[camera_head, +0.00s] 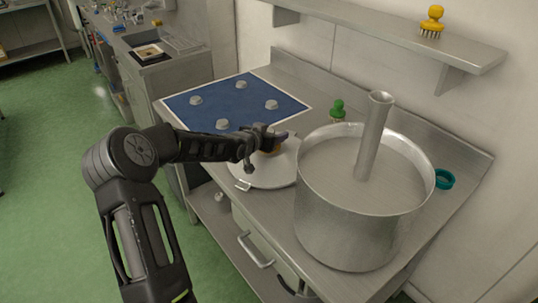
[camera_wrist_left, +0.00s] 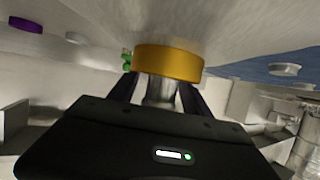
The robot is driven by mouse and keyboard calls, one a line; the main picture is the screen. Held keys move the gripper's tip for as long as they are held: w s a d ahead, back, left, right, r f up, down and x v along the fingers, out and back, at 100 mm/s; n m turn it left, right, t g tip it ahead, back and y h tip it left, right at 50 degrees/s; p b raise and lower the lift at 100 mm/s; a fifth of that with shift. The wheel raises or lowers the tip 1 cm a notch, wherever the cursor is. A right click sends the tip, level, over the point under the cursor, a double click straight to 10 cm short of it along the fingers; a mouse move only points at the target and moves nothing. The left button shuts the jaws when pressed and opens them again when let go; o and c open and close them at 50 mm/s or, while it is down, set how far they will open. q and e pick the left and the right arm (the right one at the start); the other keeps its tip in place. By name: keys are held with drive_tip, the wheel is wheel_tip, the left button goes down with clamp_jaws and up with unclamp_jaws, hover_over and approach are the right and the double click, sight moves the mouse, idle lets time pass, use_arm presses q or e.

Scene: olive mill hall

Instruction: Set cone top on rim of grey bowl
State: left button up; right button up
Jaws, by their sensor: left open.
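The cone top is a pale, wide lid (camera_head: 268,177) on the steel counter, just left of the bowl, partly hidden by my left gripper. In the wrist view its pale underside-or-top surface (camera_wrist_left: 225,25) fills the upper middle, with an orange-gold round knob (camera_wrist_left: 168,62) on a metal stem. My left gripper (camera_head: 272,143) is at the knob, open, its fingers on either side of the stem. Whether they touch it cannot be told. The large grey metal bowl (camera_head: 340,235) stands upright to the right, its rim uncovered, with a tall tube rising inside. My right gripper is not in view.
A blue mat (camera_head: 237,103) with several grey knobs lies behind left on the counter (camera_head: 455,210). A green-topped item (camera_head: 338,109) stands behind the bowl, and a teal ring (camera_head: 444,179) lies right of it. A shelf (camera_head: 390,35) with a yellow brush (camera_head: 432,20) hangs above.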

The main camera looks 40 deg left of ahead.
use_arm(q)
drive_tip(key=shift+c, duration=0.4)
drive_tip(key=shift+f, duration=0.1)
clamp_jaws()
drive_tip(key=shift+s+f, duration=0.1)
drive_tip(key=shift+f, duration=0.1)
idle(0.6)
drive_tip(key=shift+r, duration=0.2)
